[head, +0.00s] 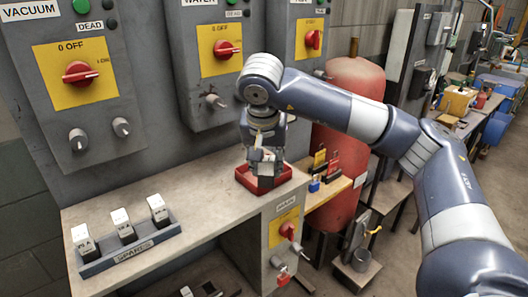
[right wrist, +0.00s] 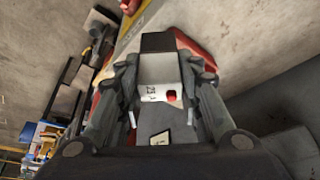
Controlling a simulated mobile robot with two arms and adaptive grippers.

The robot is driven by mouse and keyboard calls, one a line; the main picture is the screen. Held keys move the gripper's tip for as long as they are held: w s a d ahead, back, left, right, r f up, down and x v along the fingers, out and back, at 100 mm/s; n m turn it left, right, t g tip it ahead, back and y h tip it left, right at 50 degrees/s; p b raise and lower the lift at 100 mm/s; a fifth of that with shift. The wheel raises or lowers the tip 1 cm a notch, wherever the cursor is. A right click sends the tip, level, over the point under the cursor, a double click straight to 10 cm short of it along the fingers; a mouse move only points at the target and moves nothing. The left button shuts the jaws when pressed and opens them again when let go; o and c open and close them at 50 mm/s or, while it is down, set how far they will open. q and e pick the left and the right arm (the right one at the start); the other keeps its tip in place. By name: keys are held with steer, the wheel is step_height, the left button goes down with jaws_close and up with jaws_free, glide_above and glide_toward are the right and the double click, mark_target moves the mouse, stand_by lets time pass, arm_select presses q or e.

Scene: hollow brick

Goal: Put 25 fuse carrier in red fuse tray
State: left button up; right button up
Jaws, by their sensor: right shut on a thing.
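My right gripper (head: 264,168) is over the red fuse tray (head: 246,184) on the bench, pointing down. It is shut on a white fuse carrier (right wrist: 158,93) marked 25 A with a red dot, which shows between the fingers in the right wrist view. In that view, parts of the red tray (right wrist: 197,48) show behind the fingers. In the head view the gripper hides much of the carrier and the tray's inside, so I cannot tell whether the carrier touches the tray floor. My left gripper is not in view.
A grey rack (head: 135,248) labelled SPARES holds three white carriers at the bench's left. Wall panels with red switches (head: 80,74) stand behind. A small panel (head: 284,240) hangs at the bench's front right. The bench between rack and tray is clear.

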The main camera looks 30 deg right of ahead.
steer(key=w+d+f+p, duration=0.1)
steer(key=w, duration=0.1)
steer(key=w+d+f+p, duration=0.2)
steer(key=w, duration=0.1)
steer(key=w+d+f+p, duration=0.1)
steer(key=w+p, duration=0.1)
steer(key=w, duration=0.1)
steer(key=shift+d+f, duration=0.15)
steer(key=shift+d, duration=0.2)
steer(key=shift+f, duration=0.15)
steer(key=o, duration=1.1)
steer(key=shift+f, duration=0.15)
